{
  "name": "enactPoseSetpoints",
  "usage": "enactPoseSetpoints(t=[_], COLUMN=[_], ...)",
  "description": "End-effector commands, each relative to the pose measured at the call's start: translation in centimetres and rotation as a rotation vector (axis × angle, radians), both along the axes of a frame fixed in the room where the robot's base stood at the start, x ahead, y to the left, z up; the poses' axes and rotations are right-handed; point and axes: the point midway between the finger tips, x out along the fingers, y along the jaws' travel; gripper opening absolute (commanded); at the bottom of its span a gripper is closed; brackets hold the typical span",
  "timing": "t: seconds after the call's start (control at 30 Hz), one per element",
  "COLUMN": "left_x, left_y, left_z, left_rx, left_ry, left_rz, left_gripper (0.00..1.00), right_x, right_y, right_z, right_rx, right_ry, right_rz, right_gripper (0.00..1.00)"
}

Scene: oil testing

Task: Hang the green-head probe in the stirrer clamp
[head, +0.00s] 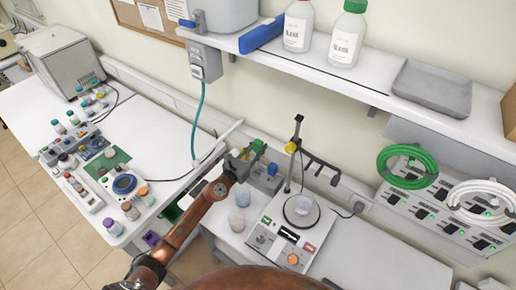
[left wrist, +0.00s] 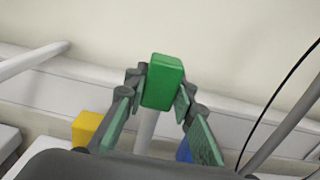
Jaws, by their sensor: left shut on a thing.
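The green-head probe (head: 258,145) is held upright in my left gripper (head: 247,158), above the bench left of the stirrer. In the left wrist view, its green head (left wrist: 162,82) sits between the two fingers (left wrist: 160,105), with a pale shaft below it. The probe is apart from the clamp. My right gripper is out of view.
A blue-topped probe (head: 271,169) stands near my left gripper, and beakers (head: 240,195) stand left of the stirrer. The shelf (head: 340,78) with bottles overhangs the back. The bench right of the stirrer (head: 375,250) is clear.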

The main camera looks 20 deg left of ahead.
Motion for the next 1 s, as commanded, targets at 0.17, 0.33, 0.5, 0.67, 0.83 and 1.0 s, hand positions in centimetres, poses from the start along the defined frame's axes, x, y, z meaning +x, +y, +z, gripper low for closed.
enactPoseSetpoints(t=[0.17, 0.33, 0.5, 0.67, 0.83, 1.0], left_x=[0.0, 0.0, 0.0, 0.0, 0.0, -0.6], left_y=[0.0, 0.0, 0.0, 0.0, 0.0, -0.7], left_z=[-0.1, 0.4, 1.4, 1.8, 1.6, 1.8], left_rx=[0.000, 0.001, 0.001, 0.001, 0.001, -0.001], left_ry=[0.000, 0.000, 0.000, 0.000, 0.000, -0.001], left_rz=[0.000, 0.000, 0.000, 0.000, 0.000, -0.015], left_gripper=[0.00, 0.00, 0.00, 0.00, 0.00, 0.00], right_x=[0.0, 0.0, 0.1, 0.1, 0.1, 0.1], right_y=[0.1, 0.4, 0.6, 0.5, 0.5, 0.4], right_z=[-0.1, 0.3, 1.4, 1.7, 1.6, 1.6], right_rx=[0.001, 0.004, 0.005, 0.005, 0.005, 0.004], right_ry=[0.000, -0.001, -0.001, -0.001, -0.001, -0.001], right_rz=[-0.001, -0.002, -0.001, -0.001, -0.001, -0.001], right_gripper=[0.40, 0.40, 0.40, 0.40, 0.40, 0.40])
